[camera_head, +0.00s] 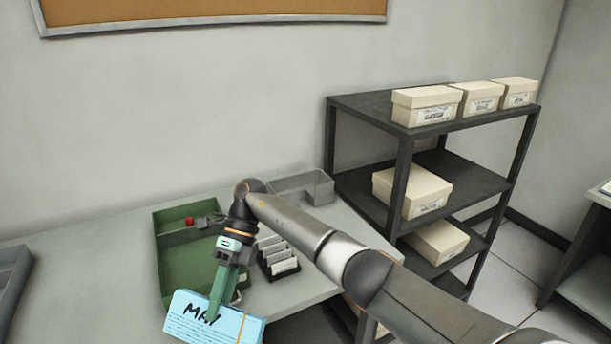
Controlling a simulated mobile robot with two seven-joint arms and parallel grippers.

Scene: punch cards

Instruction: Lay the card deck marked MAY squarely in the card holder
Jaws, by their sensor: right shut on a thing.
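The light-blue card deck (203,326) marked MAY is at the bottom of the head view, with its printed face toward me. My right gripper (224,302) is shut on the deck, pointing down, with a green finger across its face. The deck overlaps the near end of a green tray (187,270); whether it touches the tray or table is unclear. A grey open-topped box with a cut-down front (318,188) stands at the back of the table. It may be the card holder, but I cannot tell for sure. My left gripper is not in view.
A dark rack of several white cards (283,267) stands right of the green tray, close to my right arm. A red object (189,221) lies in the tray's back compartment. A dark shelf (369,103) with cream boxes stands right.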

